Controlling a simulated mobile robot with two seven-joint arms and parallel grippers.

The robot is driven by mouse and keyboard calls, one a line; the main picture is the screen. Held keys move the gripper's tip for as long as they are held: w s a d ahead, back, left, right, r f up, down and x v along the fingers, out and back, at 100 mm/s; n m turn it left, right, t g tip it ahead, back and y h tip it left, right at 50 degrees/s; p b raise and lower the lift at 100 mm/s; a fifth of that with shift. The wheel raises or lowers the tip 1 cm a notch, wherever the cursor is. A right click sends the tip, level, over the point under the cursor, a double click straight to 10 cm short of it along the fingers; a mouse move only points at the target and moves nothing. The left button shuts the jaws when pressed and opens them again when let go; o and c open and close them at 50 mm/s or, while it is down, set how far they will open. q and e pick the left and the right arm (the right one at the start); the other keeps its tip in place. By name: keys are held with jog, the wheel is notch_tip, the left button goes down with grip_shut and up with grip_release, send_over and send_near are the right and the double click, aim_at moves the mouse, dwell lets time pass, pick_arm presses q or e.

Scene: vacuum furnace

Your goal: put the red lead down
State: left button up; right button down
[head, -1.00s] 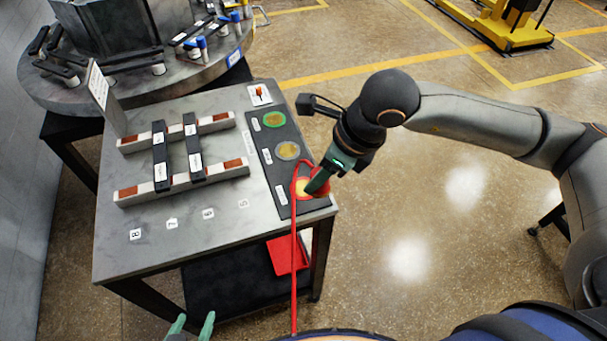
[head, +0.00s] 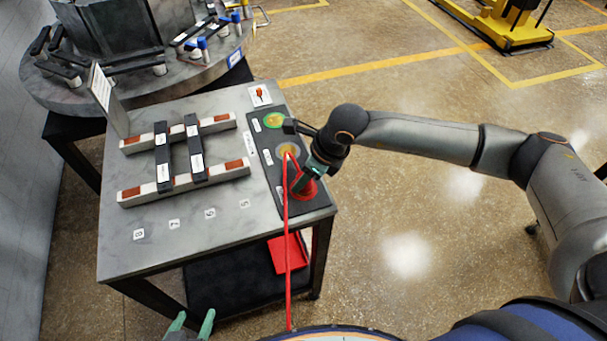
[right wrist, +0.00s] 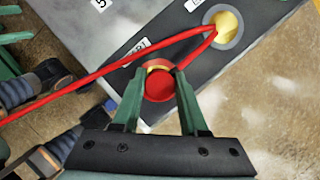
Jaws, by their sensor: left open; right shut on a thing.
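My right gripper (head: 303,187) is shut on the red end (right wrist: 160,88) of the red lead (head: 287,240), low over the near part of a dark strip (head: 315,205) on the table's right side. The lead's cable (right wrist: 110,68) rises from the bottom edge, bends by the grey-ringed gold disc (head: 288,150) and returns to the gripper. Gold shows just beyond the held end; I cannot tell whether the end touches the strip. A green-ringed disc (head: 274,120) lies at the far end. My left gripper (head: 190,325) is open and empty at the bottom edge.
On the grey table (head: 130,255), two pale rails (head: 215,122) carry dark bars (head: 161,165). A sign (head: 100,87) stands at the left corner. The numbered front area is clear. A red tray (head: 288,254) lies on the shelf below. A round bench (head: 120,82) stands behind.

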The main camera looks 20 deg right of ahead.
jog(key=shift+c, duration=1.4)
grip_release()
jog(key=shift+d+r, duration=0.1)
jog(key=shift+r, duration=0.15)
jog(key=v, duration=1.1)
jog(key=shift+s+r, duration=0.2)
jog(key=shift+r, duration=0.05)
